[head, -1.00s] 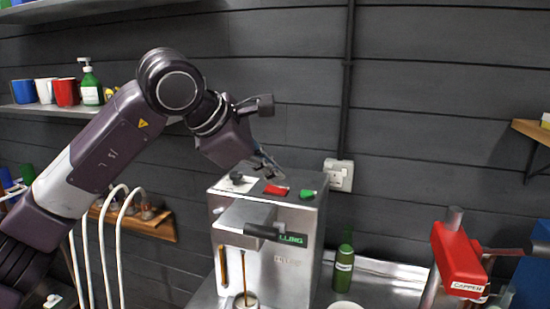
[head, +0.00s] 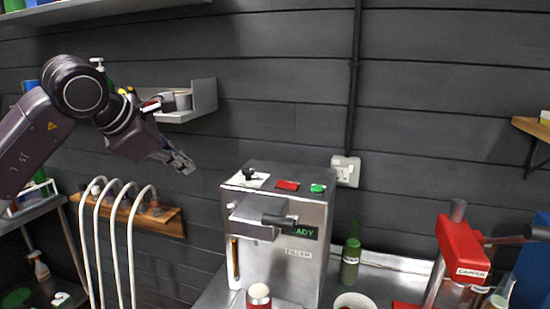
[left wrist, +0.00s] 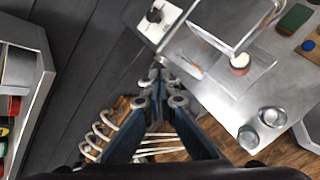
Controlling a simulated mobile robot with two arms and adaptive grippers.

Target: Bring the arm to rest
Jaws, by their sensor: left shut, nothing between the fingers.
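My left arm comes in from the left in the head view. Its gripper (head: 180,162) hangs in the air left of the silver filler machine (head: 292,225), apart from it. In the left wrist view the gripper (left wrist: 157,78) points down with its fingers together and nothing between them. The filler has a red button (head: 288,185), a green button (head: 317,188) and a display whose visible letters read "ADY". A can or bottle with a red band (head: 259,297) stands under the filler's front. My right gripper does not show.
White hoses (head: 110,235) hang at a wooden rack (head: 163,219) left of the filler. A wall shelf (head: 203,102) is behind my arm. A green bottle (head: 350,262), a bowl (head: 355,301) and a red capper (head: 461,248) stand to the right. Air above the filler is clear.

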